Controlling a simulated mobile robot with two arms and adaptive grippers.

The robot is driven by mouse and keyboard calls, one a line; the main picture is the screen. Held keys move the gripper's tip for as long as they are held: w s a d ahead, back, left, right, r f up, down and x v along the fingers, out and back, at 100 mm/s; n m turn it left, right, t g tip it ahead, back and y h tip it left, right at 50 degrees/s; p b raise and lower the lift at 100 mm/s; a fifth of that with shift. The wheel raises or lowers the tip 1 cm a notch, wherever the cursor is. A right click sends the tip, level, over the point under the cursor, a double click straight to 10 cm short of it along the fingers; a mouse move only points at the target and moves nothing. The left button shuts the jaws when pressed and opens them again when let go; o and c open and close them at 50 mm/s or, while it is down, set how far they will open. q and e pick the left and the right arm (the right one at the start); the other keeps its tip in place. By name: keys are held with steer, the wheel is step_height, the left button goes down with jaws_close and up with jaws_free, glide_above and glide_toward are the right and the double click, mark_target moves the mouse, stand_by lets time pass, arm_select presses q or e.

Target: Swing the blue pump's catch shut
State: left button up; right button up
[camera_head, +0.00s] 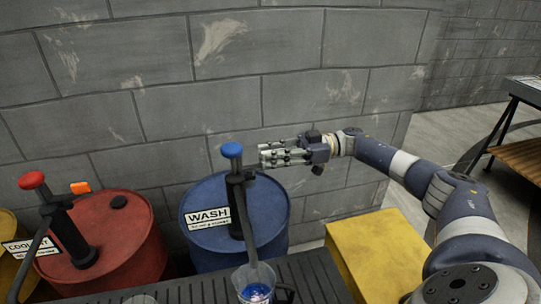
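The blue pump (236,191) stands upright on the blue drum (200,242), which has a WASH label. It has a dark body, a blue knob (232,149) on top and a spout running down toward the front. I cannot make out its catch. My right gripper (261,153) reaches in from the right, level with the pump's top, its fingertips just right of the knob. Its fingers point left, and I see nothing held. I cannot tell whether they are apart or touching the pump. My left gripper is not in view.
A red drum (139,239) with a red-knobbed pump (66,228) and an orange piece (80,187) stands at left. A jug (256,284) with blue contents is under the blue pump's spout, on a dark slatted surface (315,280). A yellow block (378,252) stands at right; a block wall is behind.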

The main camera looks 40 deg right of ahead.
steer(key=shift+o, duration=0.6)
steer(key=shift+d, duration=0.1)
steer(key=v, duration=1.1)
steer(key=shift+d, duration=0.3)
steer(key=shift+s, duration=0.15)
